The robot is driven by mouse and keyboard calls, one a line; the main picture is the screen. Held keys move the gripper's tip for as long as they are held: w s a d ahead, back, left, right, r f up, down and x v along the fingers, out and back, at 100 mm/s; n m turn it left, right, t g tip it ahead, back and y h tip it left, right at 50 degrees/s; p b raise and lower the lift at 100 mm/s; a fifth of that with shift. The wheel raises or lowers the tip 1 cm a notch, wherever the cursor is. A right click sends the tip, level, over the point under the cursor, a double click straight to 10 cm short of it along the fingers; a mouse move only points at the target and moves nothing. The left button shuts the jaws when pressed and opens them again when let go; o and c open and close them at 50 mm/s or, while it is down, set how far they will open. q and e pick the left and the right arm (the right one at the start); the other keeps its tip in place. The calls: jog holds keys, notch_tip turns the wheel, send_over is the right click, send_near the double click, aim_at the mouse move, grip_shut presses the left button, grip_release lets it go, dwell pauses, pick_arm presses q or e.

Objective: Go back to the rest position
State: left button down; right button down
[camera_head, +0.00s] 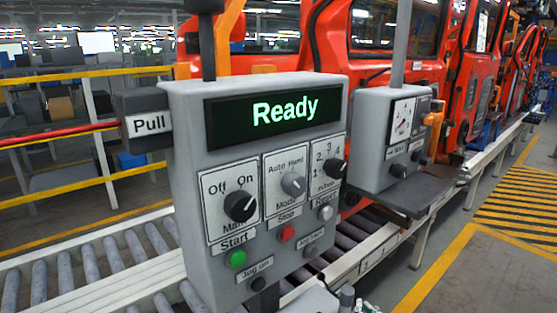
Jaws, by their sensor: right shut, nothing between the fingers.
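A grey control box (195,130) stands in the middle, and its display (285,110) reads "Ready" in green. Its face has a black Off/On knob (240,206), a grey Auto/Hand mode knob (293,184) and a black numbered selector (332,170). Below are a green Start button (237,258), a red Stop button (287,233) and a grey Reset button (325,212). My right gripper (347,297) shows only in small part at the bottom edge, below the box and apart from its buttons. It is shut and empty. My left gripper is out of view.
A "Pull" switch (148,125) with a red cord is at the box's left. A second grey box (370,115) stands behind right. Roller conveyor (110,250), yellow rails (80,190) and orange car doors (270,55) lie behind. The floor at right is open, with yellow markings.

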jog(key=s+f+g+h, duration=0.1)
jog(key=s+f+g, duration=0.35)
jog(key=s, duration=0.45)
jog(key=s+f+m+g, duration=0.1)
jog(key=s+f+g, duration=0.4)
jog(key=s, duration=0.4)
jog(key=s+f+g+h, duration=0.1)
jog(key=s+f+g, duration=0.2)
jog(key=s+f, duration=0.45)
notch_tip(320, 180, down, 24)
jog(key=s+g, duration=0.1)
jog(key=s, duration=0.1)
jog(key=s+d+f, duration=0.2)
jog(key=s+f, duration=0.6)
jog(key=s+d+f+g, duration=0.1)
jog(key=s+f, duration=0.7)
jog(key=s, duration=0.1)
jog(key=shift+d+f, duration=0.25)
jog(key=shift+d, duration=0.1)
jog(key=shift+g, duration=0.25)
